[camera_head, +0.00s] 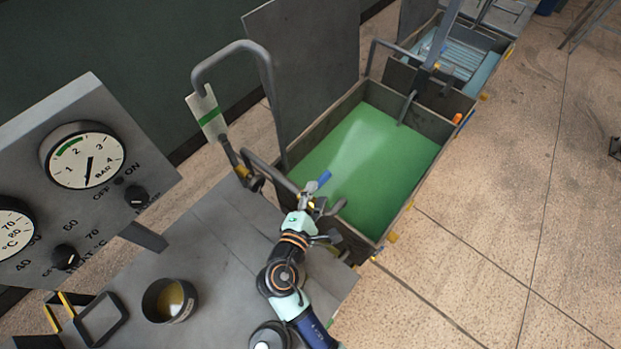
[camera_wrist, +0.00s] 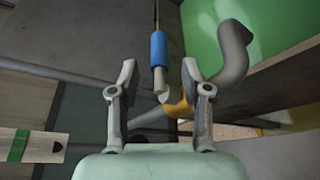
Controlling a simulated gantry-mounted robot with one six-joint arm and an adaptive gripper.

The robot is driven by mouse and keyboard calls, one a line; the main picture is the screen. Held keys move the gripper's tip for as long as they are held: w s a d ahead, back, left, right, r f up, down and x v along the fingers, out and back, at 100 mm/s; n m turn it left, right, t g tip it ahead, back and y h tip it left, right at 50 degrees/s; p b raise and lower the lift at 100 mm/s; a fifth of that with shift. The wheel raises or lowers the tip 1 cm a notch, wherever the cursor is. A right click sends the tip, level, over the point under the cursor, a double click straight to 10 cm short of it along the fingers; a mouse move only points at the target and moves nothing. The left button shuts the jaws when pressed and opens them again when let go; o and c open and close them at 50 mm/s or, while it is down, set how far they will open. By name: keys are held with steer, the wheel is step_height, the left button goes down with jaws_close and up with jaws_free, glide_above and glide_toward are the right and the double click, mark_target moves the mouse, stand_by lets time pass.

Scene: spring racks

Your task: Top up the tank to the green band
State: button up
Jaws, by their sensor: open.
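The tank (camera_head: 411,116) in the head view holds green liquid, which also shows in the wrist view (camera_wrist: 270,25). A white plate with a green band (camera_head: 209,113) stands by a bent pipe at its left; a similar plate (camera_wrist: 30,146) shows in the wrist view. A blue-sleeved handle (camera_head: 323,180) is just beyond my gripper (camera_head: 314,205) at the tank's near edge. In the wrist view my gripper (camera_wrist: 159,75) is open, and the blue handle (camera_wrist: 158,50) appears between and beyond its fingertips. I cannot tell whether they touch.
A gauge panel (camera_head: 75,215) with dials and knobs stands at the left. A round pot (camera_head: 156,315) with yellowish contents sits on the grey bench (camera_head: 215,238). Curved pipes (camera_head: 228,44) rise near the tank.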

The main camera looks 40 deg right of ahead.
mark_target(319, 188)
steer(key=x, duration=0.6)
steer(key=shift+b, duration=0.3)
jaws_close()
